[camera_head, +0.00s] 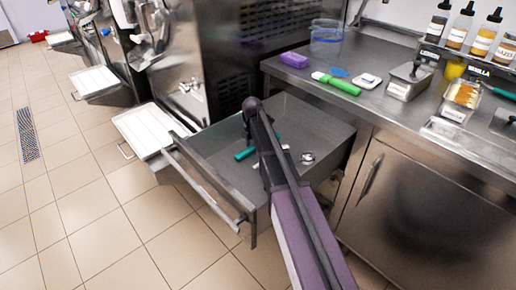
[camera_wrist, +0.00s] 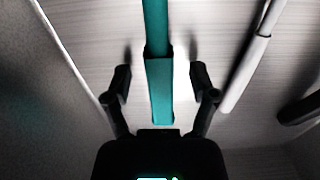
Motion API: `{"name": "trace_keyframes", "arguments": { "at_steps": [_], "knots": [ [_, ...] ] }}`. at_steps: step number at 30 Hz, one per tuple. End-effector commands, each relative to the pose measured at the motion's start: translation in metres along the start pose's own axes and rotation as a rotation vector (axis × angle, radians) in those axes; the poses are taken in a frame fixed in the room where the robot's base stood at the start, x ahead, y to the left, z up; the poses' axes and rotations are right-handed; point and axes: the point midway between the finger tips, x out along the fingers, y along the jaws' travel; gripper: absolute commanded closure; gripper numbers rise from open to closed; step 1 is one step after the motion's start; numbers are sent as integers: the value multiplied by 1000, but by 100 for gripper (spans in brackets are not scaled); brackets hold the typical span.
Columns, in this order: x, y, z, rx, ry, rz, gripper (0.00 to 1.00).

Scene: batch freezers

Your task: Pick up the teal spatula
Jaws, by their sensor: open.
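The teal spatula (camera_head: 245,153) lies in the open steel drawer (camera_head: 325,122), partly hidden by my arm in the head view. In the wrist view the teal spatula's handle (camera_wrist: 159,90) runs lengthwise between my gripper's fingers. My gripper (camera_wrist: 160,76) is open, with one finger on each side of the handle and a visible gap on both sides. How far the fingertips are above the drawer floor is hard to tell. The spatula's far end is out of the wrist view. In the head view my gripper is hidden behind my arm.
A white-handled tool (camera_wrist: 247,72) lies right of the spatula, near the right finger. A dark object (camera_wrist: 303,108) is farther right. A small metal item (camera_head: 307,157) lies in the drawer. The counter above holds a green-handled brush (camera_head: 340,85) and a purple block (camera_head: 294,60).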

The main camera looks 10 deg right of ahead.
Motion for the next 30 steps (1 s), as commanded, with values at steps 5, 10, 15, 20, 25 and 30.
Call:
{"name": "trace_keyframes", "arguments": {
  "at_steps": [5,10,15,20,25,30],
  "knots": [
    [0,0,0,0,0,0,26],
    [0,0,0,0,0,0,26],
    [0,0,0,0,0,0,55],
    [0,0,0,0,0,0,100],
    [0,0,0,0,0,0,100],
    [0,0,0,0,0,0,100]
  ]
}}
